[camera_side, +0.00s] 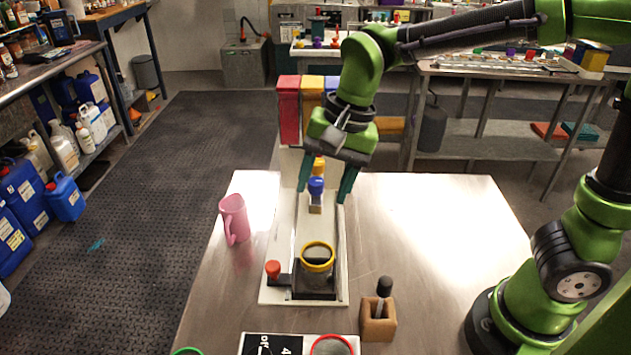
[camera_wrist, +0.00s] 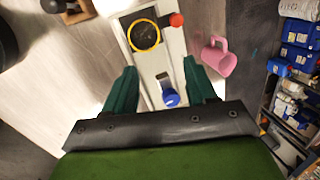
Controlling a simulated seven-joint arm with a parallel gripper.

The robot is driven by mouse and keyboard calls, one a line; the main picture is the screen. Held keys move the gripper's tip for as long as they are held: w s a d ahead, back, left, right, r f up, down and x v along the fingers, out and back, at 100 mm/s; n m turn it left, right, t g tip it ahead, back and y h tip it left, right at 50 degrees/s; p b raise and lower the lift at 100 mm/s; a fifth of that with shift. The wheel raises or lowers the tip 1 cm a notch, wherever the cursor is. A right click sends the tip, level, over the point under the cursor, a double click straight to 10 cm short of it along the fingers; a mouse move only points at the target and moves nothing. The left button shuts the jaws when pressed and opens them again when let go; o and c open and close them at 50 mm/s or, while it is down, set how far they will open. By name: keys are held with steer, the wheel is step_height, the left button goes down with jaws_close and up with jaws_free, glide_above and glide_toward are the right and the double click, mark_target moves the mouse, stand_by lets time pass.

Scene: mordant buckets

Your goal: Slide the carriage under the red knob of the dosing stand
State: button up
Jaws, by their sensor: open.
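The dosing stand has a long white base (camera_side: 275,293) lying on the metal table. A dark carriage (camera_side: 315,290) with a yellow-rimmed cup (camera_side: 317,256) is at the near end of its track. A red knob (camera_side: 273,268) stands beside the carriage on its left; in the wrist view the red knob (camera_wrist: 176,19) is right of the yellow-rimmed cup (camera_wrist: 145,36). A blue knob (camera_side: 316,185) is farther back, with a yellow one (camera_side: 319,165) behind it. My gripper (camera_side: 321,196) is open and empty, its fingers on either side of the blue knob in the picture; contact cannot be told.
A pink mug (camera_side: 233,220) stands left of the stand. A wooden block with a dark-handled tool (camera_side: 378,322) is at the front right. Red, yellow and blue containers (camera_side: 288,110) rise at the back. The right of the table (camera_side: 440,220) is clear.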

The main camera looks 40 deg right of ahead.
mark_target(272, 265)
steer(key=w+a+m+g+h, duration=0.1)
steer(key=w+a+m, duration=0.25)
steer(key=m, duration=0.65)
steer(key=w+a+m+g+h, duration=0.15)
steer(key=a+m, duration=0.25)
steer(key=m, duration=0.6)
steer(key=shift+t, duration=0.45)
steer(key=f, duration=1.7)
steer(key=shift+w+a+f, duration=0.1)
steer(key=shift+w+f, duration=0.05)
steer(key=shift+w, duration=0.15)
steer(key=shift+c, duration=0.3)
jaws_close()
